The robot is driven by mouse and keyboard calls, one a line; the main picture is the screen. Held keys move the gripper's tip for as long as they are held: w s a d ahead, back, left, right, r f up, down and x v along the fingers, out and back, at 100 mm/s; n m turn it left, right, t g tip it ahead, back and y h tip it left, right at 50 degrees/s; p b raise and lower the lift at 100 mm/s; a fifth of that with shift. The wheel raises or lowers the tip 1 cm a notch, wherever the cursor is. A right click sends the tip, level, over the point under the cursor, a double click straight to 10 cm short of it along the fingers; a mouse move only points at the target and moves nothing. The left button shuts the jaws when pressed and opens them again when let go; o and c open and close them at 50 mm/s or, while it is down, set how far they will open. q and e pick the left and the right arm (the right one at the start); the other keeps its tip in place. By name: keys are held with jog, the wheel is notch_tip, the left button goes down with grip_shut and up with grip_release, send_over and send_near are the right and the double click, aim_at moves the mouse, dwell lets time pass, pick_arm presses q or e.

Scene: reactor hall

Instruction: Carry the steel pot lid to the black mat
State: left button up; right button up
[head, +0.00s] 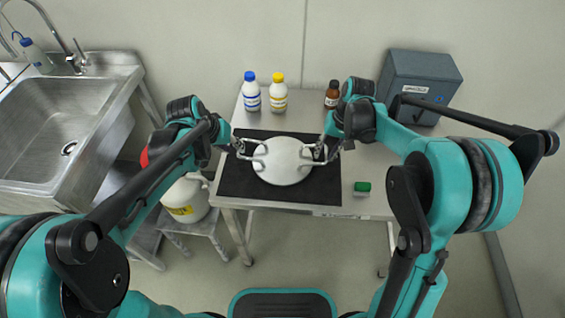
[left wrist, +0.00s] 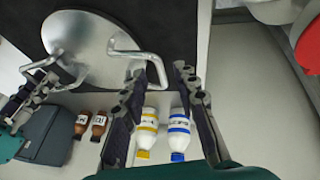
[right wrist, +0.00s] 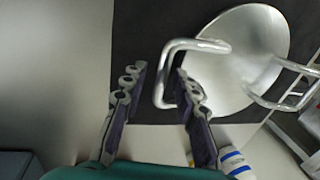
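The steel pot lid (head: 283,163), a shiny round disc with a loop handle on each side, is over the black mat (head: 235,180). It looks to lie flat on the mat, well inside its edges. My left gripper (head: 247,149) is at the lid's left handle; in the left wrist view its fingers (left wrist: 168,68) stand apart, with the handle's bar (left wrist: 130,54) reaching between them. My right gripper (head: 328,150) is at the right handle; in the right wrist view its fingers (right wrist: 160,72) are apart on either side of the bar (right wrist: 161,88). The lid's underside is hidden.
Two white bottles, blue-capped (head: 251,92) and yellow-capped (head: 278,93), and brown bottles (head: 332,95) stand behind the mat. A grey-blue case (head: 420,82) is at the back right. A green object (head: 362,187) lies right of the mat. A sink (head: 62,125) is at left.

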jog(key=shift+r, duration=0.1)
pick_arm(q)
jog(key=v, duration=0.6)
jog(key=shift+r, duration=0.3)
jog(key=o, duration=1.1)
jog(key=shift+s+a, duration=0.1)
jog(key=shift+s, duration=0.05)
pick_arm(e)
notch_tip(320, 180, up, 12)
jog(key=d, duration=0.2)
jog(key=shift+s+d+f, duration=0.15)
jog(key=shift+f, duration=0.05)
pick_arm(q)
jog(key=shift+r, duration=0.1)
pick_arm(e)
notch_tip(320, 180, up, 6)
jog(key=p, duration=0.6)
jog(key=shift+r, duration=0.25)
jog(key=o, duration=1.1)
pick_arm(q)
jog(key=v, duration=0.7)
